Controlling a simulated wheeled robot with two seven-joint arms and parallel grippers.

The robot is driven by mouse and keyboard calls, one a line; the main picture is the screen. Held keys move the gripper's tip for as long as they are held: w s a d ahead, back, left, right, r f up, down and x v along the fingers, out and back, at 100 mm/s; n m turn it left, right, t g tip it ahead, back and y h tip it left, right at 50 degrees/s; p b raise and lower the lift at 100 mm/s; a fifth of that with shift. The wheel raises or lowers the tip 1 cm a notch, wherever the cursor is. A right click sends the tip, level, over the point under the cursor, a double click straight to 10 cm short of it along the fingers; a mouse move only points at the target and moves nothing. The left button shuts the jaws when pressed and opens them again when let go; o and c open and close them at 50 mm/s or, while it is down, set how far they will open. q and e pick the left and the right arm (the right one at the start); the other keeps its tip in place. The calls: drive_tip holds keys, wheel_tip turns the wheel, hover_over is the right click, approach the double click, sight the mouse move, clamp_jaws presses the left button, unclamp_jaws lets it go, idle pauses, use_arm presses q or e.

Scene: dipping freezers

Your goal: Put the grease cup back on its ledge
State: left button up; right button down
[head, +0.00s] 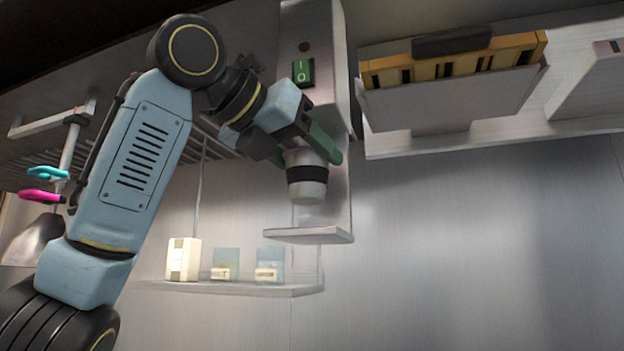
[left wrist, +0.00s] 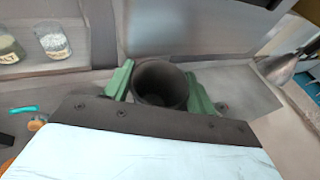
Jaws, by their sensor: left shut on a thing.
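The grease cup (head: 307,188) is white with a dark band, and it hangs upright in my left gripper (head: 313,152). In the left wrist view the gripper (left wrist: 160,92) has its green fingers on both sides of the cup (left wrist: 161,84), whose open dark mouth faces the camera. The small grey ledge (head: 308,235) sticks out from the wall unit below the cup. In the head view a gap shows between the cup's bottom and the ledge. My right gripper is not in view.
A housing with a green switch (head: 304,71) stands above and behind the gripper. A lower shelf (head: 230,289) holds a cream box (head: 183,259) and small containers. A yellow-topped holder (head: 455,60) sits on the right shelf. The wall at lower right is clear.

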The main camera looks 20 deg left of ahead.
sight(311, 186)
use_arm(q)
drive_tip(key=shift+w+d, duration=0.1)
drive_tip(key=shift+w, duration=0.15)
drive_tip(key=f, duration=0.1)
drive_tip(key=f+b, duration=0.1)
drive_tip(key=f, duration=0.1)
drive_tip(key=shift+w+d+f, duration=0.15)
drive_tip(key=shift+w+d, duration=0.05)
drive_tip(key=shift+w, duration=0.15)
drive_tip(key=shift+f, duration=0.2)
drive_tip(key=shift+a+r, duration=0.1)
drive_tip(key=shift+s, duration=0.1)
drive_tip(key=o, duration=0.9)
drive_tip(key=shift+f, duration=0.2)
